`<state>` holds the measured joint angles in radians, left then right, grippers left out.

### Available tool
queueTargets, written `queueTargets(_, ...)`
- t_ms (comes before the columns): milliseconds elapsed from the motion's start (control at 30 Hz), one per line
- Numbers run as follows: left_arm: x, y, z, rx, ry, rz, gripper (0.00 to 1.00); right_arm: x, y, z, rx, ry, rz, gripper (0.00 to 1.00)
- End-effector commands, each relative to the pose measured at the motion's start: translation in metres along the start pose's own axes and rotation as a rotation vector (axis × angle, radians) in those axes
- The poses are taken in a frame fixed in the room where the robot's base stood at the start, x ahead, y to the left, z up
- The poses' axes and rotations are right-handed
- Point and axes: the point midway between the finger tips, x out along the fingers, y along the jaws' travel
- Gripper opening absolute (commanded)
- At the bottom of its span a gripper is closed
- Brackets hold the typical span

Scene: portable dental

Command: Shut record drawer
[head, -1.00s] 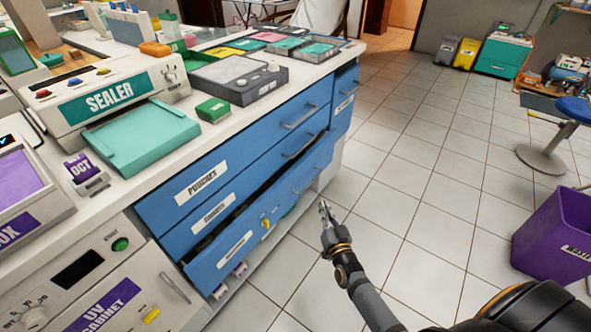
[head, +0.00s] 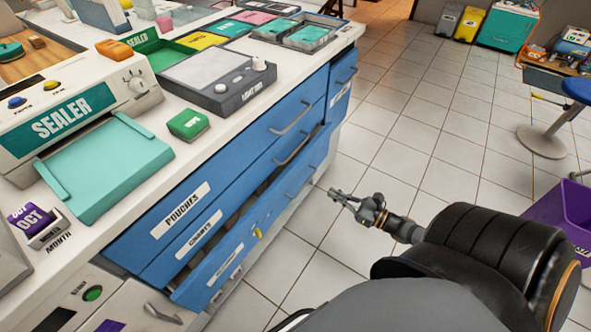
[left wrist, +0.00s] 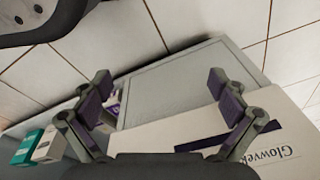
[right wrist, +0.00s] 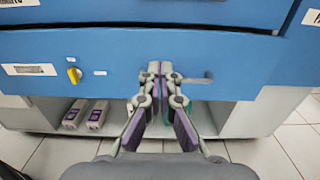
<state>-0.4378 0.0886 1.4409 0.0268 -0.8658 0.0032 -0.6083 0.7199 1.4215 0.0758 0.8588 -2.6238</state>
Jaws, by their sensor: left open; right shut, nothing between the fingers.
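The lowest blue drawer (head: 245,243) of the counter stands pulled out, with a dark gap above its front. Its white label is too small to read. My right gripper (head: 333,193) is in front of the drawer's far half, with its fingers together and nothing between them. In the right wrist view, the drawer front (right wrist: 110,60) fills the upper middle, with a yellow knob (right wrist: 74,74) on its left. The fingertips (right wrist: 160,68) point at the front near its handle (right wrist: 197,80); contact cannot be told. My left gripper (left wrist: 160,95) is open and empty, outside the head view.
Above are the closed-looking drawers, one marked POUCHES (head: 180,211). The counter carries a sealer (head: 75,125) and a light box (head: 215,80). Lower shelves hold boxes (right wrist: 97,112).

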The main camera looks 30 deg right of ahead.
Motion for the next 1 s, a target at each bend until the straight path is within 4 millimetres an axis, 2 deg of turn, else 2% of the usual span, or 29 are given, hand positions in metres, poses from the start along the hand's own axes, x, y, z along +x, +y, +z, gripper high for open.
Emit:
queueTargets(167,-0.013,0.004,-0.012,0.000,0.001,0.008,0.97,0.019,0.000,-0.002,0.003,-0.005,-0.001,0.00)
queueTargets(267,-0.029,0.009,-0.022,0.000,-0.001,0.017,0.97,0.037,0.000,-0.003,0.002,-0.006,-0.001,0.00)
queueTargets(500,-0.079,0.018,-0.039,0.006,-0.009,0.041,0.97,0.076,0.000,-0.003,0.005,-0.006,-0.002,0.00)
queueTargets(833,-0.146,0.028,-0.043,0.020,-0.021,0.066,0.97,0.117,0.000,-0.002,0.005,-0.004,-0.003,0.00)
queueTargets(900,-0.154,0.029,-0.042,0.023,-0.022,0.071,0.97,0.123,0.000,-0.002,0.005,-0.005,-0.003,0.00)
queueTargets(1000,-0.146,0.033,-0.042,0.023,0.002,0.081,0.97,0.134,0.000,-0.001,0.006,-0.004,-0.002,0.00)
